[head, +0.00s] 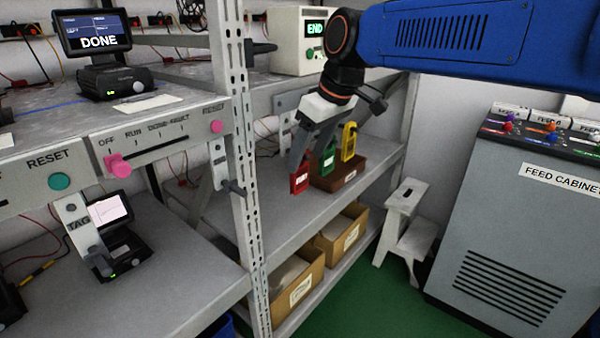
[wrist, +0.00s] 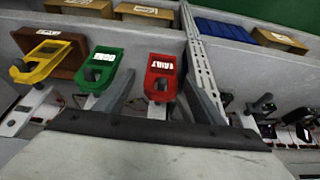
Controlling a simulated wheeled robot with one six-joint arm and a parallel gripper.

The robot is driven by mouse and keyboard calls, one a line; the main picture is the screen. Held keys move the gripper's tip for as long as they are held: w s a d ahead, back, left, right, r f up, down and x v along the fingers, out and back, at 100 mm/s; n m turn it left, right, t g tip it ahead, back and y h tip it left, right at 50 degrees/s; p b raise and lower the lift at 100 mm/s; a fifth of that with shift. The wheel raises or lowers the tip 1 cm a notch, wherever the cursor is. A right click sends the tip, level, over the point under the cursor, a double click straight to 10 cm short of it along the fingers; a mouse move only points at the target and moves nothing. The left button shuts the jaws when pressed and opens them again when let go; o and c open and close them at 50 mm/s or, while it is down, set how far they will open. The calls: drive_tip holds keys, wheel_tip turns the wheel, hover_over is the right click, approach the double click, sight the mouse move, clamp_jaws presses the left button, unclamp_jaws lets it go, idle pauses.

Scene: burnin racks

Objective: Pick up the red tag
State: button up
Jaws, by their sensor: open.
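The red tag (head: 299,181) hangs at the left end of a row of tags, above the middle shelf. In the wrist view the red tag (wrist: 162,66) has a white "FAULT" label and hangs by a dark peg or hook. My gripper (head: 299,160) is open and reaches down at the red tag. In the wrist view its fingers stand to either side of the tag, with my gripper (wrist: 162,85) apparently not closed on it. In the head view the fingers partly hide the tag's top. Whether a finger touches it I cannot tell.
A green tag (head: 326,161) and a yellow tag (head: 349,142) hang close to the right, near a brown box (head: 340,176). A perforated rack post (head: 243,150) stands to the left. Cardboard bins (head: 297,287) sit below. A stool (head: 405,215) and a feed cabinet (head: 500,220) stand right.

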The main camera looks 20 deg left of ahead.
sight(302, 168)
drive_tip(key=shift+x, duration=3)
drive_tip(key=shift+s+a, duration=0.1)
drive_tip(key=shift+s, duration=0.05)
drive_tip(key=shift+c, duration=0.5)
drive_tip(key=c, duration=1)
